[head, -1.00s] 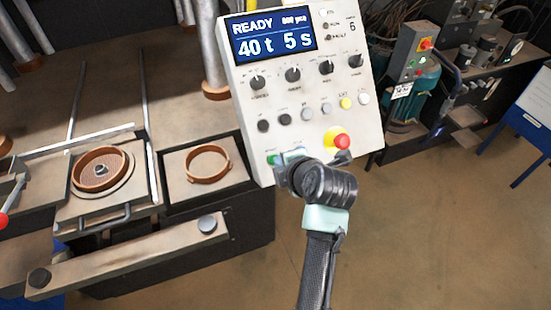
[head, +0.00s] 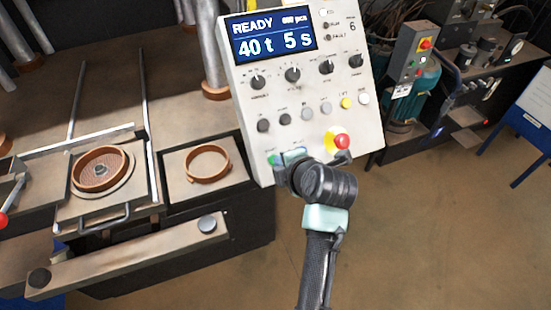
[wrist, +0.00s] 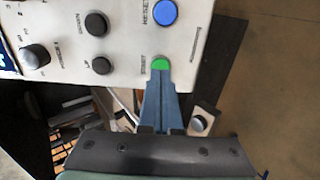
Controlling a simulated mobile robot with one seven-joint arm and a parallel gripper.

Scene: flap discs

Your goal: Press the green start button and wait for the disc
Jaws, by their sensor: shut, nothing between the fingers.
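The green start button (wrist: 160,64) is at the lower edge of the white control panel (wrist: 120,70) in the wrist view. In the head view only a bit of green (head: 272,160) shows beside my gripper (head: 285,160). My shut, empty gripper (wrist: 161,78) has its fingertips right at the button, overlapping its near edge in the wrist view; I cannot tell whether they touch or press it. The panel's screen (head: 272,36) reads READY, 40 t, 5 s. A brown ring mould (head: 101,168) with a dark mesh disc inside sits on the left plate.
A red emergency knob (head: 342,142) on a yellow base is close to the right of my wrist. A blue button (wrist: 165,12) and black buttons are near the green one. A second brown ring (head: 207,163) lies on the right plate. Open floor (head: 430,220) lies to the right.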

